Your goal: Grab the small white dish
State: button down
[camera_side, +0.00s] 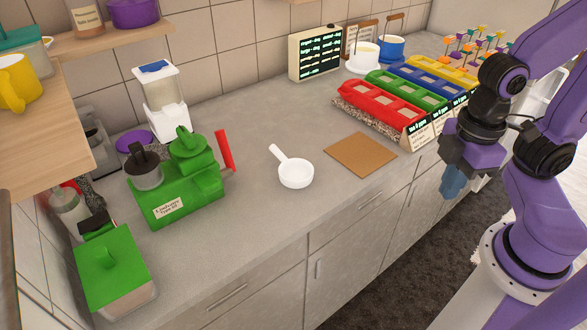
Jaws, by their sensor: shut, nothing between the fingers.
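A small white dish (296,174) with a short handle sits on the grey counter, near the middle of the view. Its handle points up and to the left, toward the wall. My gripper (452,187) is at the right, in front of the counter edge and well apart from the dish. Its blue fingers are shut with nothing between them. Nothing covers the dish.
A brown square mat (360,154) lies right of the dish. Red, green, blue and yellow trays (383,104) stand beyond it. A green machine (177,192) with a red lever (225,150) stands left. The counter (250,235) in front of the dish is clear.

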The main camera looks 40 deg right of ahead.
grip_release()
dwell(0.3)
jog(key=shift+a, duration=0.1)
jog(key=a+f+m+y, duration=0.3)
jog(key=a+f+y, duration=0.1)
jog(key=a, duration=0.8)
jog(key=m+t+h, duration=0.5)
jog(key=m+t, duration=0.5)
jog(key=t, duration=0.3)
send_near(288, 167)
jog(key=shift+x, duration=2.5)
